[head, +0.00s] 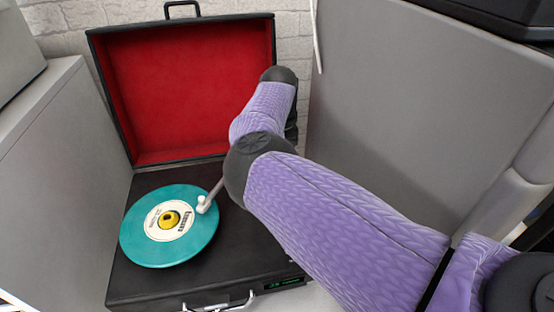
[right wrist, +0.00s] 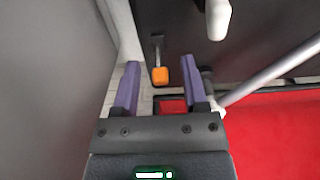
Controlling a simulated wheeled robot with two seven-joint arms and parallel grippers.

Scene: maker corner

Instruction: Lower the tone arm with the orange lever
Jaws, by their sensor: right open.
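The record player (head: 150,283) is an open black case with a teal record (head: 137,238) on it. The pale tone arm (head: 218,190) reaches over the record, its head near the label; I cannot tell whether it touches. My right arm hides its other end. The tone arm's tube (right wrist: 270,71) lies to the right of the fingers. My left gripper is out of view.
The raised lid with red lining (head: 190,85) stands behind the player. Grey panels flank it on the left (head: 60,180) and right (head: 385,110), leaving a tight space.

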